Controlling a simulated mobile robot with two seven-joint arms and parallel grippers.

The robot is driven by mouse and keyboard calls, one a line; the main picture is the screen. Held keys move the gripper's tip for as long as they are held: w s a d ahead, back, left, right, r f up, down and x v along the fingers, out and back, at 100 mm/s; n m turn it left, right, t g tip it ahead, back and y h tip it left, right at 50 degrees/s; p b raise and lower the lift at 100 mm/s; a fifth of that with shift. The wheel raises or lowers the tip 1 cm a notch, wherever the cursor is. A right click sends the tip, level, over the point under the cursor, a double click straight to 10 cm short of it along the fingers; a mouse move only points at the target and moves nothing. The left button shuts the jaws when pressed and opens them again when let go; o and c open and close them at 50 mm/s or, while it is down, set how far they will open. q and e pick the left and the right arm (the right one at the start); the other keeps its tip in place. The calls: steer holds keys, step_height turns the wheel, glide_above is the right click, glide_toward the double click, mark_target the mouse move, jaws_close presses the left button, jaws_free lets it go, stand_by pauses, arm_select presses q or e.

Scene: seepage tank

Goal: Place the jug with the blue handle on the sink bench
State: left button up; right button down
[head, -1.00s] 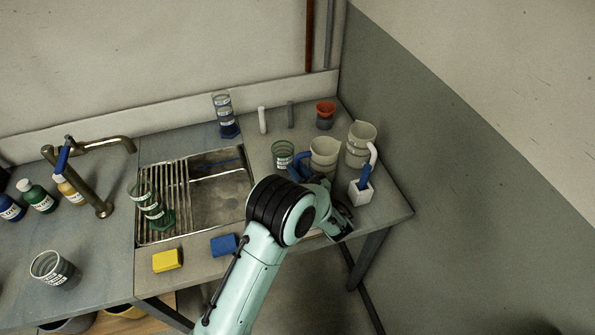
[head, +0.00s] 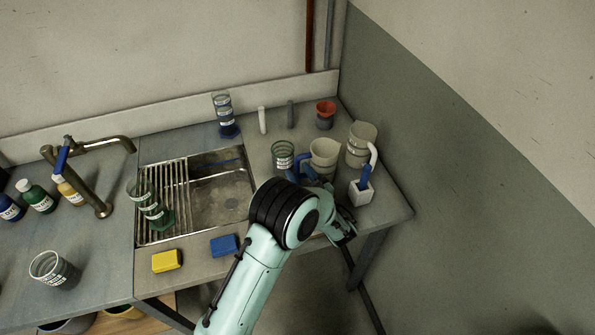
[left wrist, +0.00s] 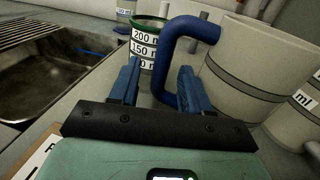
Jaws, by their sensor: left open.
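The cream jug (head: 325,150) with the blue handle (left wrist: 192,27) stands upright on the sink bench (head: 270,121), right of the basin. In the left wrist view the jug body (left wrist: 255,65) fills the right side, and its handle curves down just beyond my fingers. My left gripper (left wrist: 158,75) is open and empty. Its two blue fingers point at the handle, whose lower part shows near the right finger; I cannot tell whether they touch. In the head view the gripper (head: 312,177) is partly hidden behind my arm, beside the handle. My right gripper is not in view.
A green-rimmed beaker (head: 283,154) stands close left of the jug. A second cream jug (head: 362,138) with a white handle and a white holder (head: 360,196) are at the right. Blue (head: 224,245) and yellow (head: 167,261) sponges lie in front.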

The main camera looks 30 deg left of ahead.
arm_select(q)
steer(key=b+v, duration=0.1)
steer(key=v, duration=0.9)
steer(key=shift+s+d, duration=0.25)
steer(key=shift+d, duration=0.05)
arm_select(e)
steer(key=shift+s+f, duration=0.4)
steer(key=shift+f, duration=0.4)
